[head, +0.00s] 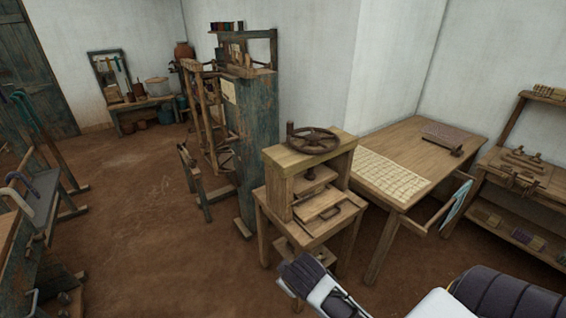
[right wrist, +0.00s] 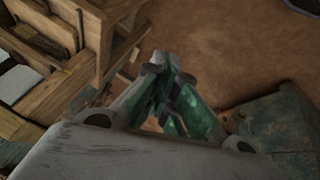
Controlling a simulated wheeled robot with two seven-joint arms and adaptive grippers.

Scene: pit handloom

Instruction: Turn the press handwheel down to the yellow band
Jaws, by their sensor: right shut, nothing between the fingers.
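The press (head: 290,187) is a wooden frame on a small wooden stand in the middle of the head view. Its dark spoked handwheel (head: 313,141) lies flat on top, with an upright handle knob (head: 291,129) at its left rim. I cannot make out a yellow band. My right gripper (right wrist: 166,78) is shut and empty in the right wrist view, its green-padded fingers together above the brown floor. It is apart from the wooden framework at the upper left there. In the head view my right forearm is low in front of the press, and the fingers are hidden. My left gripper is not in view.
A wooden table (head: 426,150) with a pale gridded sheet (head: 391,174) stands right of the press. A worn blue-green loom post (head: 250,150) stands close on its left. A shelf rack (head: 520,180) is at the far right. Open earth floor (head: 140,220) lies to the left.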

